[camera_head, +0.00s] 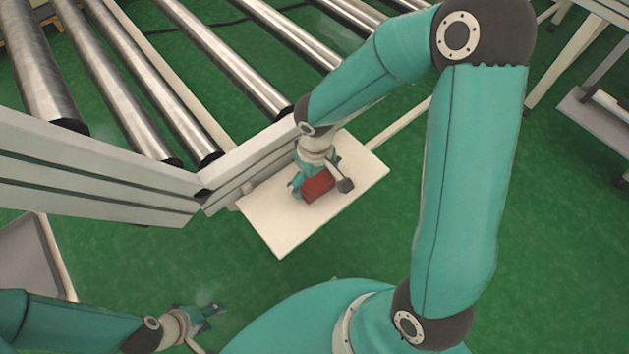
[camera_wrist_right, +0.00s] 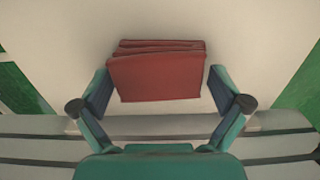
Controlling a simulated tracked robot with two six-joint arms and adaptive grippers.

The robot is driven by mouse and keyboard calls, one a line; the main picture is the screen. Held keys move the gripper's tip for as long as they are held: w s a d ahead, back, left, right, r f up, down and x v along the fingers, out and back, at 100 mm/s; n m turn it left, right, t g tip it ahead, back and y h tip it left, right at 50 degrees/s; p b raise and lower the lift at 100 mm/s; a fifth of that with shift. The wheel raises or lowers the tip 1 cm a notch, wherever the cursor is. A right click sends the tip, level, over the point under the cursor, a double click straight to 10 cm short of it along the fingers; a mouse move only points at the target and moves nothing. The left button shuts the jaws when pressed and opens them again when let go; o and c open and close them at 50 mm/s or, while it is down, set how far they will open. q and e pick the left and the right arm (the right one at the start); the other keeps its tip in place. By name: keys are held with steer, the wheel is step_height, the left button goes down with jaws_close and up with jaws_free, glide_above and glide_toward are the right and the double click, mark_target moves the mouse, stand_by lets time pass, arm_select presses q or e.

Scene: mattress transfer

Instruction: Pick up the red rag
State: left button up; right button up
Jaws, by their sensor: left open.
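The red rag (camera_head: 318,186) is a folded stack lying on a white board (camera_head: 283,238) beside the metal frame. My right gripper (camera_head: 308,190) is over the board at the rag, and the arm partly hides the rag. In the right wrist view the rag (camera_wrist_right: 158,72) lies ahead of my right gripper (camera_wrist_right: 160,105). The fingers are spread wide, one on each side of the rag's near edge, with gaps and nothing between them gripped. My left gripper (camera_head: 213,311) is low at the left over the floor, away from the rag, open and empty.
A roller conveyor (camera_head: 130,75) with a metal side rail (camera_head: 100,170) stands at the upper left, next to the board. A grey surface (camera_head: 30,262) is at the left edge. Green floor (camera_head: 400,220) is clear around the board.

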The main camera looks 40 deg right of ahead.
mark_target(315, 179)
steer(key=c, duration=0.9)
steer(key=shift+r, duration=0.1)
steer(key=shift+r, duration=0.1)
step_height(315, 179, up, 20)
steer(key=p, duration=0.3)
